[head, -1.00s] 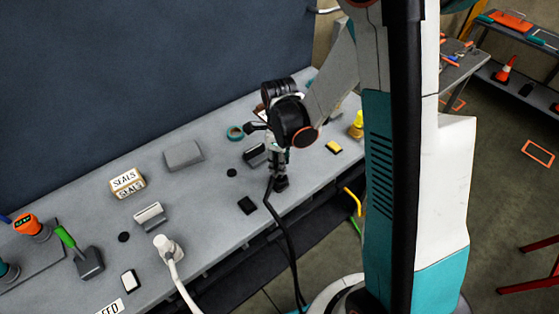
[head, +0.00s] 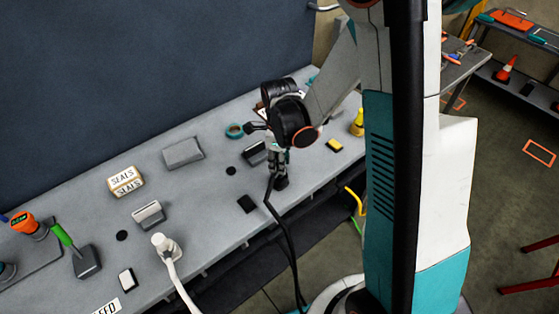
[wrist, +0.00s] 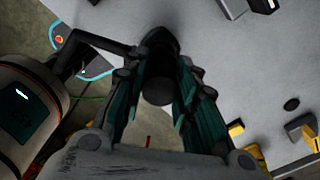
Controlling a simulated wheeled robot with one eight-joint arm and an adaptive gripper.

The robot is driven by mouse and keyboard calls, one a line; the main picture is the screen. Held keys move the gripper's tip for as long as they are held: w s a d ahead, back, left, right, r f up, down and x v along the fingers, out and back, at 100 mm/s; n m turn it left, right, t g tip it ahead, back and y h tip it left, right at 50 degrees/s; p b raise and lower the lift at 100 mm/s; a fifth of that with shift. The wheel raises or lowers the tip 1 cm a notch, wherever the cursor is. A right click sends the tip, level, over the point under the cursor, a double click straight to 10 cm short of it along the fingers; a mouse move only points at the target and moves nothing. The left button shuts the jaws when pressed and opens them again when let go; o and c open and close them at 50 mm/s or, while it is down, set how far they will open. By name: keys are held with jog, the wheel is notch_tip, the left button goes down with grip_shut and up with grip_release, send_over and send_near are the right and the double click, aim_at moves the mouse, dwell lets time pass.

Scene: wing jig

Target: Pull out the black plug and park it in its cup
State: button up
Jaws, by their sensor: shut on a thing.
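My gripper (head: 280,172) points down over the right part of the grey bench, its fingers around the black plug (head: 281,183). In the wrist view the teal-lined fingers of my gripper (wrist: 160,100) stand on both sides of the dark round plug (wrist: 158,88), shut on it. A black cable (head: 272,208) runs from the plug over the bench's front edge to the floor. Whether the plug is still seated in a socket is hidden by the gripper. I cannot identify the plug's cup for certain.
A white plug (head: 165,246) with a white cable stands left on the bench (head: 205,215). A grey box (head: 183,152), a SEALS box (head: 124,180) and a yellow bottle (head: 357,124) stand around.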

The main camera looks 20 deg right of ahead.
jog(key=shift+f+b, duration=1.1)
jog(key=o, duration=1.1)
notch_tip(320, 180, up, 12)
dwell(0.5)
